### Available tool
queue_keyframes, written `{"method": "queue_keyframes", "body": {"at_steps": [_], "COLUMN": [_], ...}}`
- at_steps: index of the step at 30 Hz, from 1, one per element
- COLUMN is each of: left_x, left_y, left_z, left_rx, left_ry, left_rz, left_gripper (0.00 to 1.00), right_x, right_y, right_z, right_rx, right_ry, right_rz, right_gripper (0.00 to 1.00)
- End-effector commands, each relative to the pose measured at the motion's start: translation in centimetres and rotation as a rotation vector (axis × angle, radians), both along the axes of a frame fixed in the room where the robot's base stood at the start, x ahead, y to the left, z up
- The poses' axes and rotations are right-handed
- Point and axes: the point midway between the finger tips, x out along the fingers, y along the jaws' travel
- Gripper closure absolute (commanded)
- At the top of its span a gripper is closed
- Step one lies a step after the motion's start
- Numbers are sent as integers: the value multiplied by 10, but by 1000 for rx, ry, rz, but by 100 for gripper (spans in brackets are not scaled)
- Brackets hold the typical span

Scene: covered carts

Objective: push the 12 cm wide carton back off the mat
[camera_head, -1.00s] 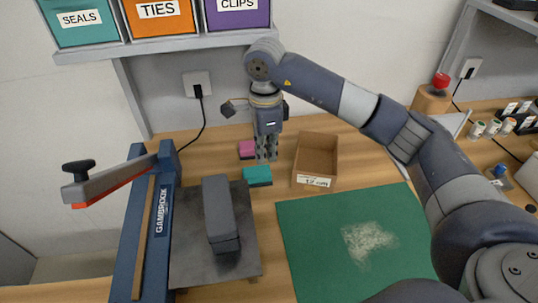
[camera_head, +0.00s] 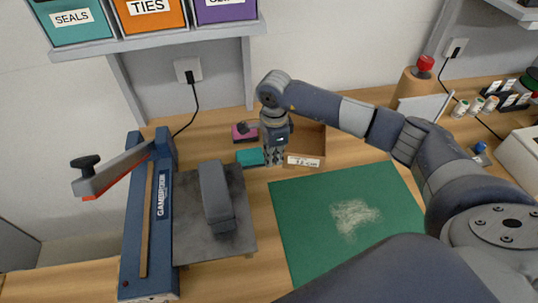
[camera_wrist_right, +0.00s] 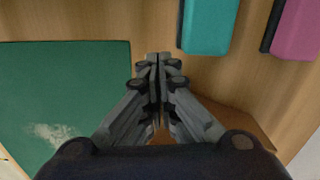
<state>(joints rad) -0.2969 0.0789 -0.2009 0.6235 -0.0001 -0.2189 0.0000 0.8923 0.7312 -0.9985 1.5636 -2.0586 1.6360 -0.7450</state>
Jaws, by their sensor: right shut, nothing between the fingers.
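The open brown carton (camera_head: 304,162), with a "12 CM" label on its front wall, stands on the wooden bench just behind the green mat (camera_head: 300,210). A narrow strip of wood seems to show between them. My right gripper (camera_head: 274,161) is shut and empty, pointing down at the carton's left side and overlapping its left edge; I cannot tell whether they touch. In the right wrist view my closed fingertips (camera_wrist_right: 158,60) are over bare wood, with the mat (camera_wrist_right: 65,90) to the left. A brown carton wall (camera_wrist_right: 240,122) is partly hidden behind the fingers. My left gripper is out of view.
A teal block (camera_head: 250,157) and a pink block (camera_head: 244,132) lie close left of my right gripper. A blue sealing press (camera_head: 150,215) with a grey plate stands at the left. A pale granular patch (camera_head: 353,217) lies on the mat. Labelled bins (camera_head: 150,15) sit on the shelf above.

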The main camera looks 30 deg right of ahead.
Motion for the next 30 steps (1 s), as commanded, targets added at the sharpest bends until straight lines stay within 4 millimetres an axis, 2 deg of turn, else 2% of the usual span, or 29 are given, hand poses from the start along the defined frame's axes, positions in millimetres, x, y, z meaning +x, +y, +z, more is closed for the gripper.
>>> {"method": "queue_keyframes", "body": {"at_steps": [8,11,15,21,30], "left_x": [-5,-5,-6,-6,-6], "left_y": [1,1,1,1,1], "left_z": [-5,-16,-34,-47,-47], "left_rx": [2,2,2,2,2], "left_ry": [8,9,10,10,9], "left_rz": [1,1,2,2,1], "left_gripper": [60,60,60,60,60], "right_x": [0,-2,-7,-12,-13], "right_y": [-5,-20,-50,-79,-83], "right_z": [-2,-5,-6,-3,1], "right_rx": [-2,-4,-5,-2,0], "right_ry": [0,-1,-1,-1,0], "right_rz": [-2,-4,-5,-2,0], "right_gripper": [100,100,100,100,100]}}
